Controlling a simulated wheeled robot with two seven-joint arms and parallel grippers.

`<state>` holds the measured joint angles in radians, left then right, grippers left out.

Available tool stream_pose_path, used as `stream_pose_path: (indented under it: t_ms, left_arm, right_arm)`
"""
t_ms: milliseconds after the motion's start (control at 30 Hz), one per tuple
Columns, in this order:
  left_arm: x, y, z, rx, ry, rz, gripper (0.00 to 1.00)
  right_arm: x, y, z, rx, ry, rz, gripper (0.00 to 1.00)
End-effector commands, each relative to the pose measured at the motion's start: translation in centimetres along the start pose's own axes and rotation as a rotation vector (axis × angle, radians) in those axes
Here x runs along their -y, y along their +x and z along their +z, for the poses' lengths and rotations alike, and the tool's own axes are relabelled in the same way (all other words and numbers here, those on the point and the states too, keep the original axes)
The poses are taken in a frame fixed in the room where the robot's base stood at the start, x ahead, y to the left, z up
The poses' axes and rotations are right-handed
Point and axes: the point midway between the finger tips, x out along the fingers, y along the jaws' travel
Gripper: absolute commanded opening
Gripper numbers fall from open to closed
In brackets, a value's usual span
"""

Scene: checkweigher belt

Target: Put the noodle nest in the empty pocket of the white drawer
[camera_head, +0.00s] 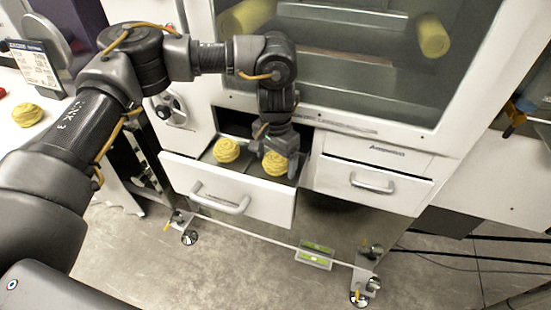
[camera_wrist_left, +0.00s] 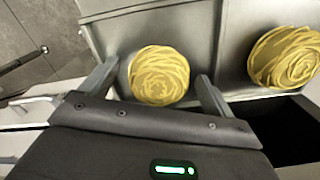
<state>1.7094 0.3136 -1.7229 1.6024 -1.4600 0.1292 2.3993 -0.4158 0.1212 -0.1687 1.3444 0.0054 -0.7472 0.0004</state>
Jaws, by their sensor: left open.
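The white drawer (camera_head: 228,189) is pulled open below the machine's window. A yellow noodle nest (camera_head: 274,164) lies in its right pocket, and a second nest (camera_head: 227,150) lies in its left pocket. My left gripper (camera_head: 273,154) reaches down into the right pocket, around the right nest. In the left wrist view, that nest (camera_wrist_left: 159,75) sits between the two open fingers of my left gripper (camera_wrist_left: 157,70), with small gaps beside it. The other nest (camera_wrist_left: 285,57) is across the divider (camera_wrist_left: 222,42). My right gripper is not in view.
A third nest (camera_head: 27,114) lies on a white surface at the far left, near a display (camera_head: 34,66). A shut drawer (camera_head: 372,186) is right of the open one. The machine's glazed front (camera_head: 340,70) rises close behind my left gripper. Open floor lies in front.

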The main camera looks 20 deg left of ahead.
Motion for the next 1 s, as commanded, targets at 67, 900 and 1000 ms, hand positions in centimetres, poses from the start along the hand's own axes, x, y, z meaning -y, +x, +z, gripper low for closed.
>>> stream_pose_path:
  t_ms: [67, 900, 1000]
  left_arm:
    - [0.0, -0.9, -0.1, -0.002, 0.001, -0.001, 0.89]
    - [0.0, -12.2, 0.0, -0.001, 0.0, 0.0, 0.89]
    - [0.0, -12.2, 0.0, -0.001, 0.0, 0.0, 0.89]
  right_arm:
    - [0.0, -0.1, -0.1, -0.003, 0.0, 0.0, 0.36]
    - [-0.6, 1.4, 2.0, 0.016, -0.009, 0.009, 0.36]
    - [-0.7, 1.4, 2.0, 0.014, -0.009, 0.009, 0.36]
